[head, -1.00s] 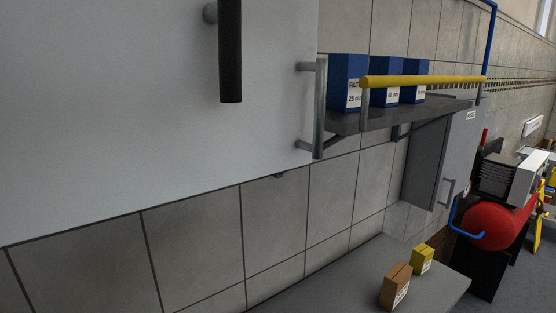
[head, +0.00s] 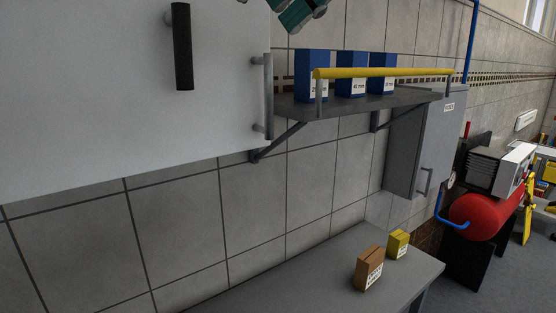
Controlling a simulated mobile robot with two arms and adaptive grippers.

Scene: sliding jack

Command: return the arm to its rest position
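A small teal and dark part (head: 300,12) of one of my arms shows at the top edge, in front of the wall above the shelf. It is cut off by the frame, and I cannot tell which arm it belongs to or whether its gripper is open or shut. No other arm part shows. Nothing is seen held.
A white wall cabinet (head: 110,110) with a black handle (head: 182,46) and a grey handle (head: 262,95) fills the left. A shelf (head: 365,103) with a yellow rail (head: 390,72) carries blue boxes. Below, a grey bench (head: 310,272) holds brown (head: 368,268) and yellow (head: 398,244) boxes.

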